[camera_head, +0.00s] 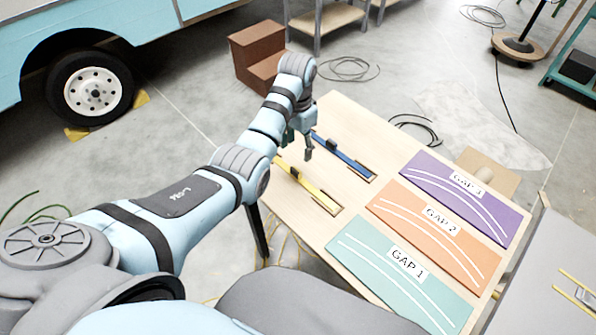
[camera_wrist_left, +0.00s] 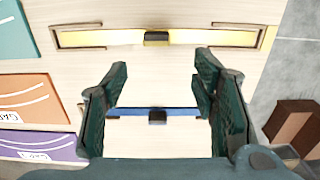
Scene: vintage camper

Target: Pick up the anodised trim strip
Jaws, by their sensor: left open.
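A blue strip (camera_head: 352,163) with a metallic look, probably the anodised trim strip, lies on the pale wooden table (camera_head: 337,240) with a dark block (camera_head: 329,144) on it. A yellow strip (camera_head: 314,192) with a similar dark block lies parallel to it. My left gripper (camera_head: 305,149) is above the table near both strips, pointing down. In the left wrist view its fingers (camera_wrist_left: 161,80) are open and empty. The blue strip (camera_wrist_left: 180,112) shows across the space between them, and the yellow strip (camera_wrist_left: 215,38) lies beyond the fingertips. My right gripper is not in view.
Teal Gap 1 (camera_head: 372,280), orange Gap 2 (camera_head: 408,214) and purple Gap 3 (camera_head: 433,178) panels lie on the table's right side. Brown steps (camera_head: 257,52) and a camper wheel (camera_head: 91,92) stand beyond the table. Cables lie on the floor.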

